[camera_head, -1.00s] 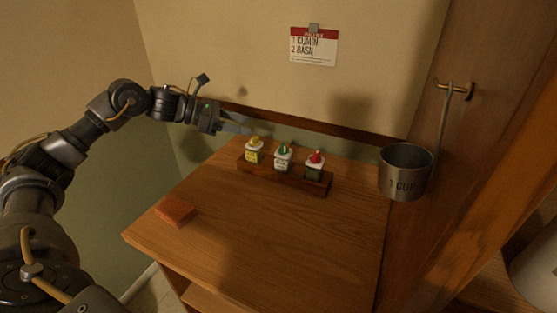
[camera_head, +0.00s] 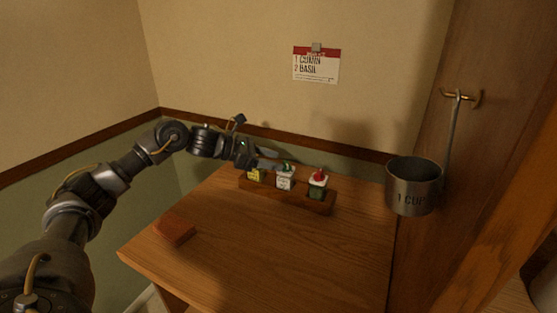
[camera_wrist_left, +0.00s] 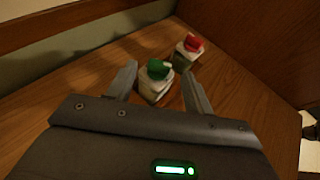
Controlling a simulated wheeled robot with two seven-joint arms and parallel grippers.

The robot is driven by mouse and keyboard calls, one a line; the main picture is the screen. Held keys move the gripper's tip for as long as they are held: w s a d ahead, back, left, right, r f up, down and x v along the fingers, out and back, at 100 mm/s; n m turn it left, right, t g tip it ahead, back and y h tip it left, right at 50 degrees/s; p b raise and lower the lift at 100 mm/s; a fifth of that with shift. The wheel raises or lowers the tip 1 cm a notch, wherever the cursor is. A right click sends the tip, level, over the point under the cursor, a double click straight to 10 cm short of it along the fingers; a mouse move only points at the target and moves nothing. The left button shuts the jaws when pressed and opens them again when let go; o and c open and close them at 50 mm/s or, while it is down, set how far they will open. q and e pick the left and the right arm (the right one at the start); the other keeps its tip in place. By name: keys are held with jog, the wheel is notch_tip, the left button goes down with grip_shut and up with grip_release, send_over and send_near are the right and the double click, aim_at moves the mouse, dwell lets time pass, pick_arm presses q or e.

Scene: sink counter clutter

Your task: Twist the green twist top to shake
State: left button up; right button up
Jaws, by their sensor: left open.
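The green twist top (camera_head: 286,168) sits on a white spice jar (camera_head: 285,182), the middle one of three in a wooden rack (camera_head: 290,199). In the left wrist view the green top (camera_wrist_left: 158,69) and its jar (camera_wrist_left: 155,90) lie between the two fingers of my left gripper (camera_wrist_left: 160,85). The fingers are apart, with a gap on each side of the jar. In the head view my left gripper (camera_head: 272,165) reaches in from the left, over the yellow-labelled jar (camera_head: 256,176), and partly hides it. My right gripper is not in view.
A red-topped jar (camera_head: 318,183) stands at the rack's right end, close to the green one. A reddish block (camera_head: 175,232) lies at the table's left. A metal cup (camera_head: 414,186) hangs at the right. A note (camera_head: 316,65) is on the wall. The front tabletop is clear.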

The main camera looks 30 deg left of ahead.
aim_at(286, 166)
pick_arm(q)
jog(key=shift+x, duration=0.95)
jog(key=shift+w+d+f, duration=0.15)
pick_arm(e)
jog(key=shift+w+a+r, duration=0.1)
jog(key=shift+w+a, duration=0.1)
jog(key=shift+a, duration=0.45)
